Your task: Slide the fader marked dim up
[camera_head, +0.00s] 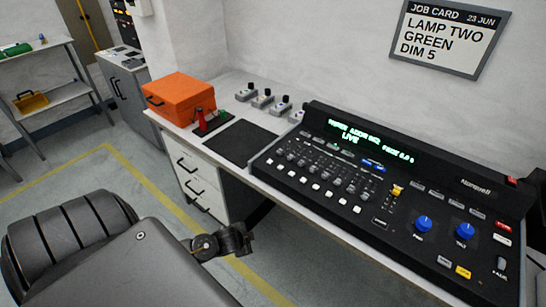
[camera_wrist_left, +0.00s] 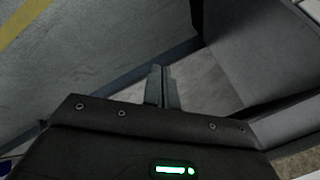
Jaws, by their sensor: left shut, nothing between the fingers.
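The black lighting console (camera_head: 480,187) lies on the long worktop at the right, with a row of several small faders (camera_head: 330,165) across it. A yellow-capped control (camera_head: 397,190) stands right of that row. The small markings are too fine to read, so I cannot tell which fader is marked dim. My left gripper (camera_head: 243,240) is low, in front of the worktop and left of the console, apart from it. In the left wrist view its fingers (camera_wrist_left: 162,86) are together and empty above the floor. My right gripper is not in view.
A job card (camera_head: 449,38) on the wall reads LAMP TWO GREEN DIM 5. The console has two blue knobs (camera_head: 424,223) and a lit display (camera_head: 370,141). An orange case (camera_head: 181,96), red-handled item (camera_head: 203,120) and dark mat (camera_head: 240,142) occupy the worktop's left. White drawers (camera_head: 196,178) stand below.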

